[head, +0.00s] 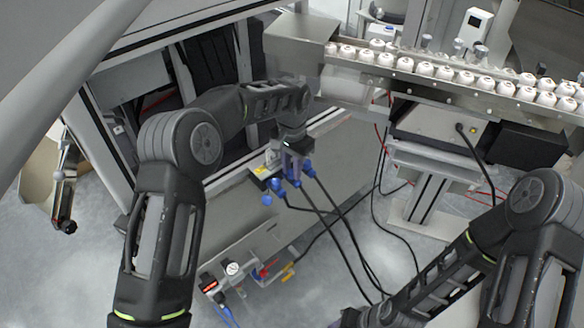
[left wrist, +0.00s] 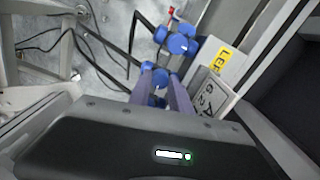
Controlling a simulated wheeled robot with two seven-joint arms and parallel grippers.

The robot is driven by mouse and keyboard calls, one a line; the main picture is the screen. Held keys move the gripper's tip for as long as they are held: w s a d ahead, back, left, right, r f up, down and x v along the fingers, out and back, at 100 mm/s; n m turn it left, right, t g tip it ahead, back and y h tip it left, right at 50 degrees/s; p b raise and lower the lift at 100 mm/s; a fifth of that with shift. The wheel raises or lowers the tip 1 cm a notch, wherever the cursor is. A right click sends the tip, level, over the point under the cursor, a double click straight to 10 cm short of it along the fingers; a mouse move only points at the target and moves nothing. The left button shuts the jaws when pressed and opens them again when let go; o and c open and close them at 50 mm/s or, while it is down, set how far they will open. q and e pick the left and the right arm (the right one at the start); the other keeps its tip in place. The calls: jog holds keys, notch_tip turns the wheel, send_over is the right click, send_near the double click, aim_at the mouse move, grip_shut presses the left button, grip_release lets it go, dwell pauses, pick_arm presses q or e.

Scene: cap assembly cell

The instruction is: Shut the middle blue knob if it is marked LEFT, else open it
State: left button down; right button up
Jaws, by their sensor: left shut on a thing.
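A row of blue knobs with black cables sits on a low grey unit in the head view. The middle blue knob (head: 292,180) is under my left gripper (head: 290,165), which points down at it. In the left wrist view the purple fingers of my left gripper (left wrist: 161,82) are closed around the middle blue knob (left wrist: 160,75), partly hiding it. A yellow label (left wrist: 222,59) beside the knobs shows "LE" and part of another letter; it also shows in the head view (head: 262,171). My right forearm shows at lower right, but its gripper is out of view.
Other blue knobs (left wrist: 181,44) stand close beside the held one. A pale lettered plate (left wrist: 210,92) is right of the fingers. Black cables hang from the row to the floor. A rail of white caps (head: 445,72) runs at upper right.

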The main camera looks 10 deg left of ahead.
dwell(0.3)
pick_arm(q)
jog(key=c, duration=1.2)
grip_release()
jog(key=shift+a+r, duration=0.1)
jog(key=shift+r, duration=0.05)
jog(key=r+p, duration=0.2)
jog(key=r, duration=0.2)
jog(key=r+p, duration=0.2)
jog(key=r, duration=0.2)
jog(key=shift+d+p, duration=0.2)
jog(key=shift+p, duration=0.15)
jog(key=shift+f, duration=0.1)
